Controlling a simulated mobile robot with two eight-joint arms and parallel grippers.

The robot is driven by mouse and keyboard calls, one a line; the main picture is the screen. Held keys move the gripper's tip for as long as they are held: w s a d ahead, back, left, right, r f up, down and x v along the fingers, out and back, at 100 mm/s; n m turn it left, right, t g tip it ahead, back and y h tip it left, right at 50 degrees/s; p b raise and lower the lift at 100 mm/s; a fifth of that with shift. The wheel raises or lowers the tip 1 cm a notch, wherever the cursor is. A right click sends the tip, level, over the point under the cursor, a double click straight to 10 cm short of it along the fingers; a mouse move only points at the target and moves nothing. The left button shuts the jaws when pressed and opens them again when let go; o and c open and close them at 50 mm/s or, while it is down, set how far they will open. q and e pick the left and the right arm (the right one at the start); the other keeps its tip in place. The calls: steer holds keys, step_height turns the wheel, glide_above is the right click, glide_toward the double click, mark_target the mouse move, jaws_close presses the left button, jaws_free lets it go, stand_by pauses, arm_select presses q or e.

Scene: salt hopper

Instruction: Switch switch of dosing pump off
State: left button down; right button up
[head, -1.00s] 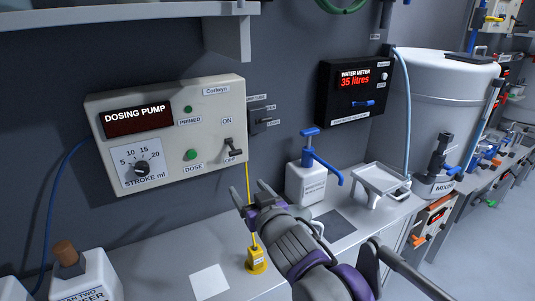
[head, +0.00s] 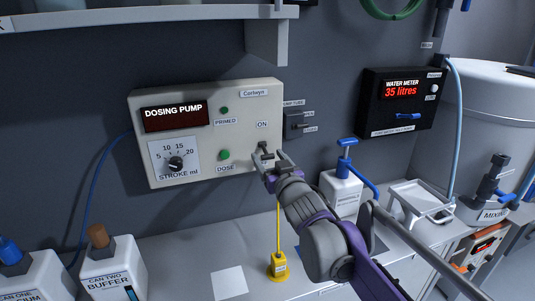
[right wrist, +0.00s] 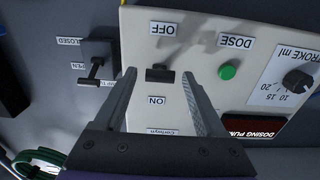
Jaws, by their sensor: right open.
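The cream dosing pump box (head: 208,113) is on the wall, with a dark red display that shows no reading. In the right wrist view the panel (right wrist: 197,99) appears upside down. Its black switch (right wrist: 160,74) has a lever between the ON and OFF labels; which way it is thrown I cannot tell. My right gripper (head: 266,157) is open in front of the panel and hides most of the switch and the OFF label in the head view. In the right wrist view its fingers (right wrist: 160,95) stand either side of the lever, with gaps. My left gripper is not in view.
A dark tube valve (head: 298,125) with a small lever sits just right of the pump. The green DOSE button (head: 224,155) and stroke knob (head: 176,163) lie left of the switch.

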steer(key=shift+x, duration=0.95)
jaws_close()
